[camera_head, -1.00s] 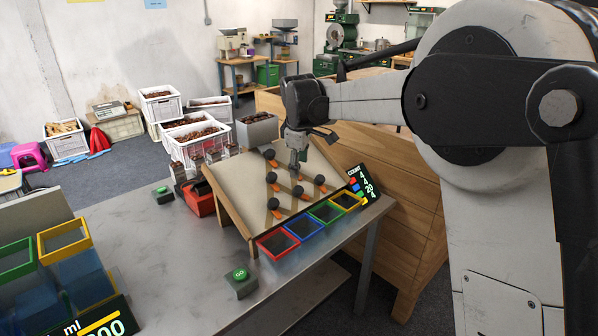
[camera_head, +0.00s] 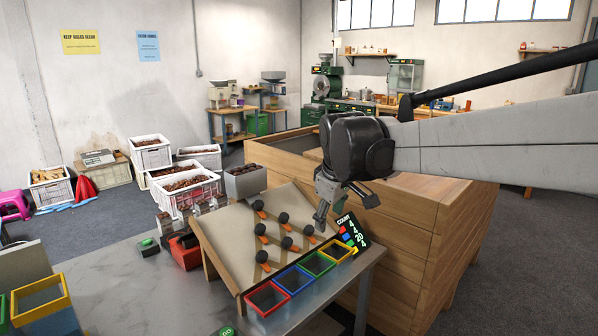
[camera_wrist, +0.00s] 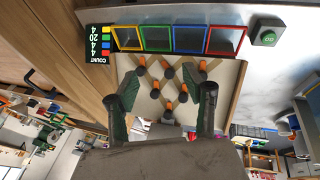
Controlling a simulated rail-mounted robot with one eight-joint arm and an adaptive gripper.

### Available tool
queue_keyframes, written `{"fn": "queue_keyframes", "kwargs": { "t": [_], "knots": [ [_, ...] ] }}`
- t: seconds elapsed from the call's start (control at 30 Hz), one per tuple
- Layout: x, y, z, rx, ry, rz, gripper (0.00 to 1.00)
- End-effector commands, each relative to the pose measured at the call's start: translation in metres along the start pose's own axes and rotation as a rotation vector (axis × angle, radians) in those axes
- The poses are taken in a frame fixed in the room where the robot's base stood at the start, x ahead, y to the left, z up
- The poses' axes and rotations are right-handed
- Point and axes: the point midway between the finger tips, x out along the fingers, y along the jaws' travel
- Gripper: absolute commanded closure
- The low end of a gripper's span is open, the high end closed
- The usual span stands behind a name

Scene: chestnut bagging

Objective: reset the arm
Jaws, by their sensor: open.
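My gripper (camera_head: 322,212) hangs at the right edge of the slanted sorting board (camera_head: 222,222), beside the black count sign (camera_head: 347,232). In the wrist view my gripper (camera_wrist: 162,100) shows two fingers spread apart with nothing held between them. The board carries several black knobs with orange flaps (camera_head: 262,229). Along its lower edge sit a red bin (camera_head: 267,298), a blue bin (camera_head: 293,280), a green bin (camera_head: 318,264) and a yellow bin (camera_head: 341,249). Whether the fingertips touch the board cannot be told.
A wooden counter (camera_head: 400,250) stands right behind the board. White crates of chestnuts (camera_head: 186,190) sit on the floor at the left. A green button (camera_wrist: 267,38) is on the grey metal table (camera_head: 120,285), whose middle is mostly bare. A yellow-rimmed container (camera_head: 40,297) stands at the lower left.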

Motion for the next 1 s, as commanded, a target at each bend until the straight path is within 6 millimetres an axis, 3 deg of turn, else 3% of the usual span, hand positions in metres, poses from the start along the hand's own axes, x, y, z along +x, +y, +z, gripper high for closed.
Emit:
{"fn": "queue_keyframes", "kwargs": {
  "t": [0.2,0.5,0.8,1.0],
  "knots": [
    [-0.034,-0.017,0.065,0.174,0.032,0.029,0.55],
    [-0.059,-0.054,0.15,0.412,0.082,0.067,0.55],
    [-0.062,-0.101,0.231,0.648,0.14,0.1,0.55],
    [-0.053,-0.129,0.272,0.78,0.176,0.117,0.55]
  ]
}}
